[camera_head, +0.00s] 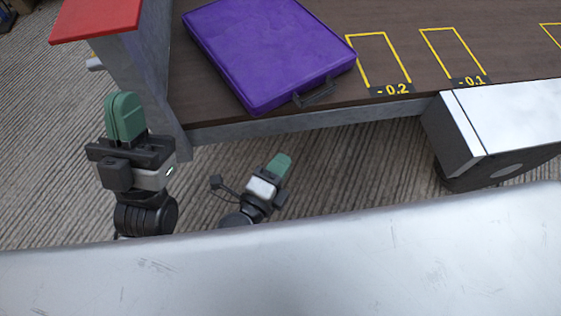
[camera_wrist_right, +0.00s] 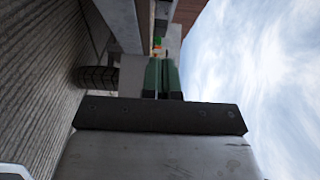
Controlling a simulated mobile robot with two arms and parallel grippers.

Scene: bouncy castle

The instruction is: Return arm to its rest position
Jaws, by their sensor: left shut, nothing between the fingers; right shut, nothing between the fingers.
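My left gripper (camera_head: 124,116) is at the left in the head view, with its green fingers shut and nothing between them. It is beside the grey table leg, below the red surface. My right gripper (camera_head: 281,163) is lower and nearer the middle, in front of the table edge, with its green fingers together and empty. Its fingers also show in the right wrist view (camera_wrist_right: 161,77). A large silver surface across the bottom of the head view hides the lower parts of both arms.
A purple case (camera_head: 265,45) with a dark handle lies on the brown table (camera_head: 400,20) near its front edge. Yellow outlined rectangles with number labels mark the tabletop. A red surface (camera_head: 97,17) is at upper left. Ribbed floor (camera_head: 340,170) is open below the table edge.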

